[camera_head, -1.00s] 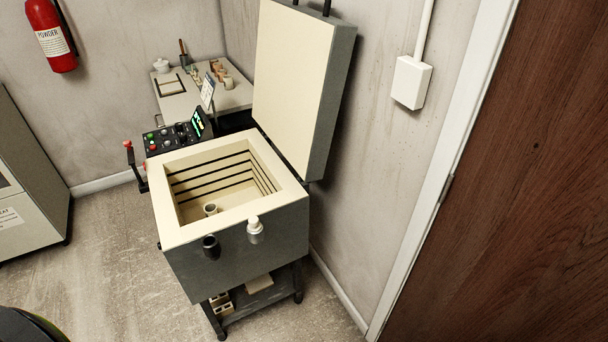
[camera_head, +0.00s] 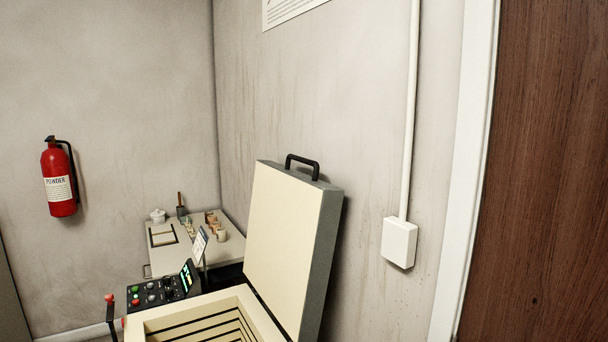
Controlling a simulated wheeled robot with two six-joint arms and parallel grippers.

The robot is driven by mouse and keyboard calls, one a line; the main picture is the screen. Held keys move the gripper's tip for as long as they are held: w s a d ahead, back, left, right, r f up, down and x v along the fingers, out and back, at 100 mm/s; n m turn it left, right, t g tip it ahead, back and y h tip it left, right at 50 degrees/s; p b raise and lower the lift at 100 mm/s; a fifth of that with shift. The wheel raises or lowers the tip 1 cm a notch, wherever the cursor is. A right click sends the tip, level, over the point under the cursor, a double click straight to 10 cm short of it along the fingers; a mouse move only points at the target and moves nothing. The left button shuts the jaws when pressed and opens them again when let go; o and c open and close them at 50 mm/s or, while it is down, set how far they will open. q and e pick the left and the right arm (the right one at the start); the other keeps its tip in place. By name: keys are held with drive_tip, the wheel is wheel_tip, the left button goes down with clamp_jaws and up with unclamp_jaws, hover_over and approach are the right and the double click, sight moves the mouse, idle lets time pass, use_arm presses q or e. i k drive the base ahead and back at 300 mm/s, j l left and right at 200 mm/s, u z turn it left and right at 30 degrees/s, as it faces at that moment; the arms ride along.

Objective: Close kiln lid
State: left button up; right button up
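The kiln lid (camera_head: 290,245) stands open, tilted up at the right side of the kiln. Its cream inner face is toward me, its edge is grey, and a black handle (camera_head: 302,164) is on its top edge. The kiln (camera_head: 238,298) shows only its far part at the bottom of the view, with a cream rim and dark-lined inner walls. The rest of the kiln is cut off below. Neither of my grippers is in view.
A control panel (camera_head: 160,290) with buttons and a lit screen is at the kiln's left. Behind is a table (camera_head: 160,262) with small pots. A wall (camera_head: 365,120) with a white box (camera_head: 399,243) and a brown door (camera_head: 540,170) are on the right.

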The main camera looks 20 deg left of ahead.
sight(294, 217)
drive_tip(key=i+j+z, duration=0.4)
drive_tip(key=j, duration=0.25)
drive_tip(key=i+j+z, duration=0.2)
drive_tip(key=i+j, duration=0.1)
drive_tip(key=j, duration=0.1)
